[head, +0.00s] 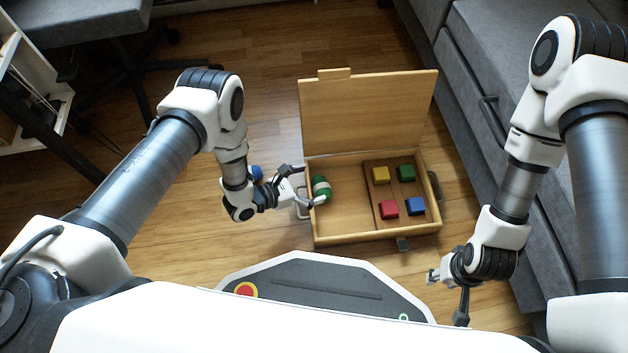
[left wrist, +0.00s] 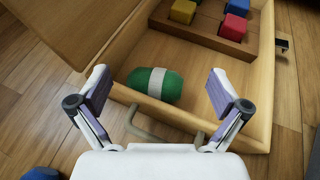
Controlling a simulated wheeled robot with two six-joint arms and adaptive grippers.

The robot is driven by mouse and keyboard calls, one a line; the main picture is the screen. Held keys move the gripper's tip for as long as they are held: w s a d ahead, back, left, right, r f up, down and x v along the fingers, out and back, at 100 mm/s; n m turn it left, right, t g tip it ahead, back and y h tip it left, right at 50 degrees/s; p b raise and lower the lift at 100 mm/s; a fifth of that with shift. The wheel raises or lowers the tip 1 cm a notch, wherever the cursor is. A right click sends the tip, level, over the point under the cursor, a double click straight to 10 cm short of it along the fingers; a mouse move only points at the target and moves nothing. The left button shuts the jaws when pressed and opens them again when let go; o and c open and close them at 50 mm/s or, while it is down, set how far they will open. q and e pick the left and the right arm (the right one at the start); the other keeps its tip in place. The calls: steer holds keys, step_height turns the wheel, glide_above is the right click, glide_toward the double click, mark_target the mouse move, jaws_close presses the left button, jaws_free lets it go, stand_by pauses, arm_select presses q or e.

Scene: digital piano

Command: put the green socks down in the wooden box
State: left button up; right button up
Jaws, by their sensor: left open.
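The green socks (head: 321,189), a rolled bundle with a pale band, lie inside the open wooden box (head: 345,222), against its left wall. They also show in the left wrist view (left wrist: 155,85), resting on the box floor just inside the near wall. My left gripper (head: 311,184) is open at the box's left side, its fingers spread apart. In the left wrist view the left gripper's fingers (left wrist: 160,95) stand to either side of the socks with clear gaps, not touching them. My right gripper (head: 446,298) is at the lower right, away from the box, with its fingers apart and empty.
A wooden tray (head: 392,190) in the box's right part holds yellow, green, red and blue blocks. The lid (head: 368,110) stands open at the back. A blue object (head: 257,172) lies on the floor behind my left wrist. A grey sofa (head: 465,110) stands at the right.

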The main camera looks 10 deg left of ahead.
arm_select(q)
steer(key=p+v, duration=0.3)
steer(key=v, duration=0.8)
steer(key=shift+p, duration=0.35)
steer(key=shift+d, duration=0.1)
steer(key=s+a+r+m+g+y, duration=0.3)
steer(key=s+m, duration=0.5)
steer(key=m, duration=0.4)
steer(key=s+a+r+m+g+y, duration=0.4)
steer(key=s+a+m+g+y, duration=0.1)
steer(key=m, duration=0.8)
steer(key=s+a+y, duration=0.1)
steer(key=s+y, duration=0.1)
steer(key=s, duration=0.1)
steer(key=shift+s+a+r+y, duration=0.2)
steer(key=shift+a+r+y, duration=0.1)
steer(key=shift+y, duration=0.1)
